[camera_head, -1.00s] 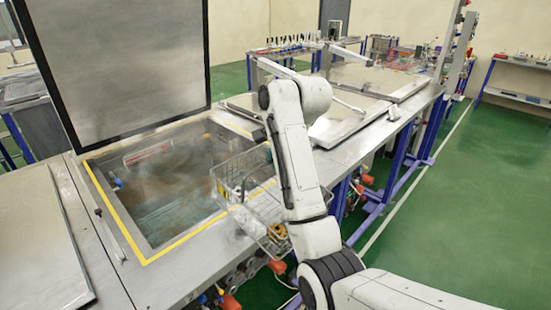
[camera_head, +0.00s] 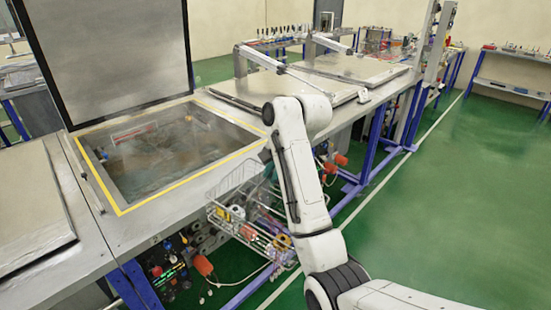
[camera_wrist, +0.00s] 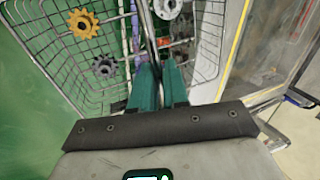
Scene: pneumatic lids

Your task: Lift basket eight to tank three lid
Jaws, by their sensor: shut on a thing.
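The wire basket (camera_head: 229,183) hangs from my gripper in front of the tank bench's side, partly hidden behind my arm in the head view. It holds several gear-like and coloured parts. In the wrist view, the wire basket (camera_wrist: 78,58) lies beyond my gripper (camera_wrist: 159,78), whose green fingers are shut on a thin bar of it. Flat closed lids lie to the right (camera_head: 290,86) and left (camera_head: 35,200). I cannot read any tank or basket number.
Blue bench legs (camera_head: 375,140), hoses and red fittings (camera_head: 202,265) are close below and behind the basket. A green floor (camera_head: 450,210) is open on the right. A shelf table (camera_head: 510,88) stands at the far right wall.

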